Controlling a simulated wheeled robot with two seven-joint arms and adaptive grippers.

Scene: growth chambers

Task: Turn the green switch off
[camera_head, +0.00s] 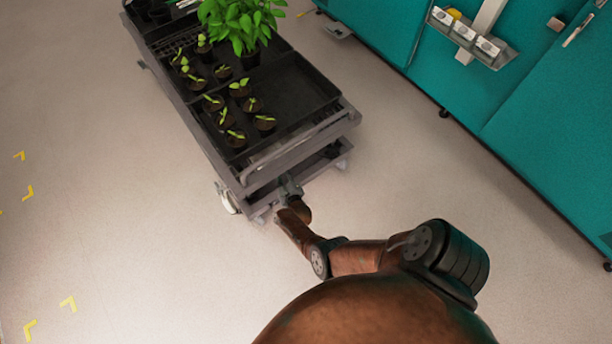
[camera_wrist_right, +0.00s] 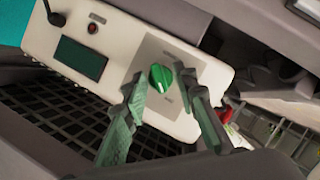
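The green switch (camera_wrist_right: 160,76) is a small rotary knob on a grey plate (camera_wrist_right: 190,60) set in a pale panel (camera_wrist_right: 125,35), seen in the right wrist view. My right gripper (camera_wrist_right: 163,82) is open, with one finger to each side of the switch in that view; I cannot tell whether they touch it. In the head view my right gripper (camera_head: 290,188) is at the near end of a dark plant cart (camera_head: 300,140); the switch is hidden there. My left gripper is not in view.
The panel also carries a dark green screen (camera_wrist_right: 80,58) and a small red button or light (camera_wrist_right: 93,28). A black mesh (camera_wrist_right: 75,125) lies below it. In the head view, potted seedlings (camera_head: 225,118) stand on the cart and teal cabinets (camera_head: 540,100) are at right. Floor between is clear.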

